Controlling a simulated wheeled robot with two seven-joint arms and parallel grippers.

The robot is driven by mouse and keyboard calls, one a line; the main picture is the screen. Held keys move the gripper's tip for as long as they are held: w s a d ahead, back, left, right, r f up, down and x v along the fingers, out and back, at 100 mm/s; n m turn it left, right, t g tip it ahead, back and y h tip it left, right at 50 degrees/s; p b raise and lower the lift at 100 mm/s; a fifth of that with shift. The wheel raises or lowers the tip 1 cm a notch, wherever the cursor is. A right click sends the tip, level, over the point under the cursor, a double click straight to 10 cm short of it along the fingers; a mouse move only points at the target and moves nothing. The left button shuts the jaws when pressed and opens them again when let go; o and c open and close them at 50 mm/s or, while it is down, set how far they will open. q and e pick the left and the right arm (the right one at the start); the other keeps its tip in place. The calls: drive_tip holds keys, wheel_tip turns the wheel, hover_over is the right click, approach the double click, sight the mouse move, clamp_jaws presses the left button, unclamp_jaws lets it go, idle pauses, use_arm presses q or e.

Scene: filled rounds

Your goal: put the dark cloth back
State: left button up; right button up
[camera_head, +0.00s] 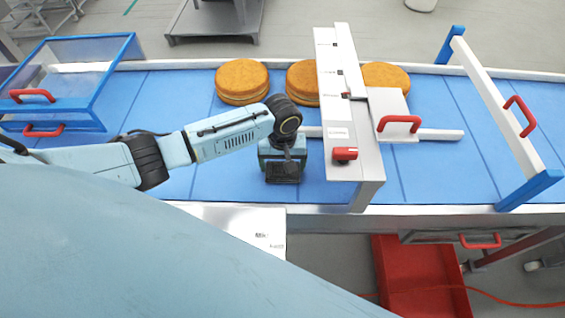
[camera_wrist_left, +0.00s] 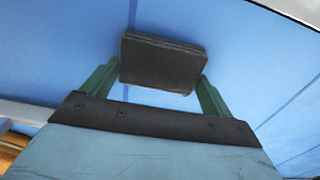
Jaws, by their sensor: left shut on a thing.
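The dark cloth (camera_wrist_left: 163,62) is a folded, near-black flat block. In the left wrist view it sits between the two green fingers of my left gripper (camera_wrist_left: 160,80), which is shut on it. In the head view my left gripper (camera_head: 283,170) points down over the blue conveyor belt (camera_head: 235,180), left of the white gantry, with the dark cloth (camera_head: 283,177) at its lower end. I cannot tell whether the cloth touches the belt. My right gripper is not in view.
Several round golden cakes (camera_head: 242,80) stand along the belt's far side. A white gantry (camera_head: 340,100) with red handles crosses the belt to the right. A blue-framed clear guard (camera_head: 75,80) stands at left, a white-and-blue frame (camera_head: 495,100) at right. A red bin (camera_head: 420,280) is below the near edge.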

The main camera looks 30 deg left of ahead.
use_arm(q)
drive_tip(key=o, duration=1)
drive_tip(key=shift+f, duration=0.15)
drive_tip(key=shift+c, duration=0.2)
wheel_tip(320, 180, up, 12)
drive_tip(key=shift+r+p, duration=0.2)
drive_tip(key=shift+p, duration=0.2)
